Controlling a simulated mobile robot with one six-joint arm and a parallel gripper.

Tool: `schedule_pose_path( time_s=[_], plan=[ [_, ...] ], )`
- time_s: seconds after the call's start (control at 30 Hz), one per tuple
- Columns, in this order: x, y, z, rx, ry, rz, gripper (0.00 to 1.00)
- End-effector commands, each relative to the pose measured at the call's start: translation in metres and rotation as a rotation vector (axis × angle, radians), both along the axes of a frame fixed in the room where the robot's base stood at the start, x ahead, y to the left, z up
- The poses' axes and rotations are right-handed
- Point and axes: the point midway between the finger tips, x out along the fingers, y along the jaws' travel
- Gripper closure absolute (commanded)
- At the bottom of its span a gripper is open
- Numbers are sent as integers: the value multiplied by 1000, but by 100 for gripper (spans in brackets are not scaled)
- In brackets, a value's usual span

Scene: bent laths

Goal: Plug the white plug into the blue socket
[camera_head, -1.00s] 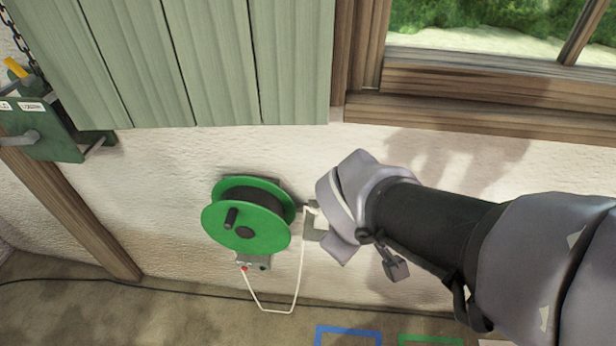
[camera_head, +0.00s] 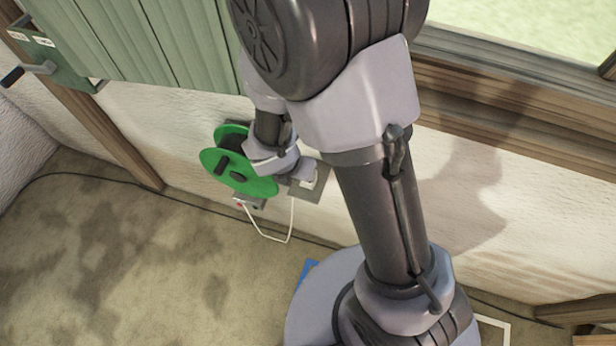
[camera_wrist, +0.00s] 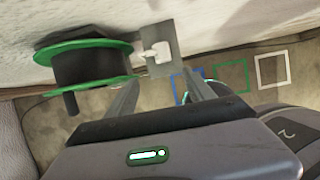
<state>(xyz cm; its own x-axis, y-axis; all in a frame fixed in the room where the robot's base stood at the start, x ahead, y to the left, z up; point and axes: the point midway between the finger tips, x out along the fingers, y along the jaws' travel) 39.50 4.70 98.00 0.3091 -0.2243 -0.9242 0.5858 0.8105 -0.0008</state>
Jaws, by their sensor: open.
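The white plug (camera_wrist: 156,52) sits at a grey plate (camera_wrist: 160,32) on the wall, just right of the reel in the wrist view. My gripper (camera_wrist: 165,80) is open and empty, its two fingers apart, with the plug ahead of and between their tips. In the head view my gripper is beside the reel and plate, and its fingers are hard to make out. A white cord (camera_head: 268,236) loops below the reel. A small box (camera_head: 248,203) with a red spot is under the reel. I cannot make out a blue socket.
The green reel (camera_head: 236,178) hangs close to my gripper's left; it also shows in the wrist view (camera_wrist: 90,48). Blue (camera_wrist: 188,88), green (camera_wrist: 232,78) and white (camera_wrist: 272,70) outlines lie on the floor. A dark cable (camera_head: 110,178) runs along the wall base.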

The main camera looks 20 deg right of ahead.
Motion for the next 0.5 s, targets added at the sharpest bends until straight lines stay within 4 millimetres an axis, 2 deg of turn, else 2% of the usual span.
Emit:
schedule_pose_path(
  time_s=[0.03, 0.3, 0.5],
  plan=[
    [3, -3, -18, 0, 0, -1, 38],
    [21, -16, -70, -1, 1, -3, 38],
    [28, -21, -85, 1, -1, -3, 38]
  ],
)
